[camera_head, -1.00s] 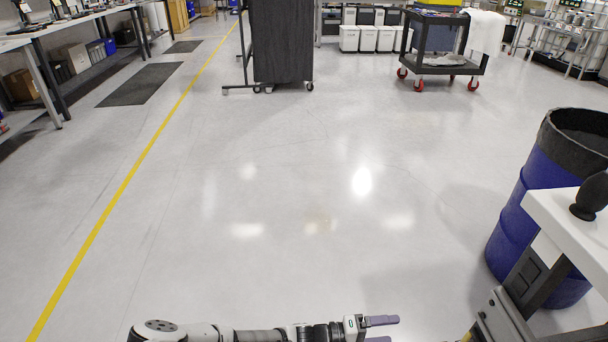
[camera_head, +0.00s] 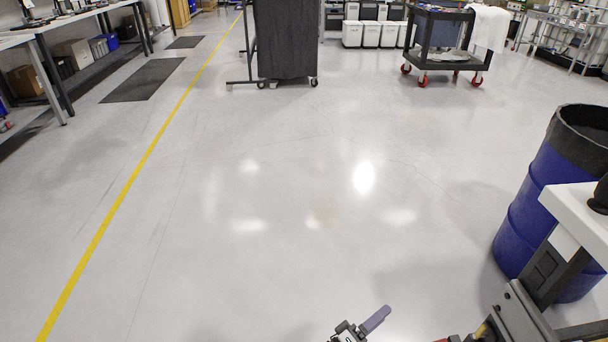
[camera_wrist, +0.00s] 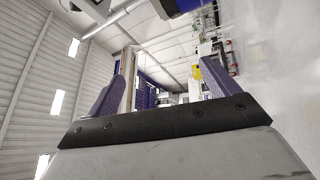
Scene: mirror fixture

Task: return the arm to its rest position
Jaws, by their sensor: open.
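My gripper (camera_head: 368,326) shows at the bottom edge of the head view, right of centre, with a purple finger tilted up and to the right. Most of the arm is below the frame. In the wrist view my gripper (camera_wrist: 165,92) has its two purple fingers spread wide apart, with nothing between them. The wrist camera is turned so that the room appears tilted, with the wall and ceiling at left and the floor at right.
A blue barrel (camera_head: 535,215) with a black rim stands at right, behind a white-topped table (camera_head: 575,215). A black cart (camera_head: 445,55) and a dark screen (camera_head: 286,45) stand at the back. Workbenches (camera_head: 45,35) line the left. The middle floor is clear.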

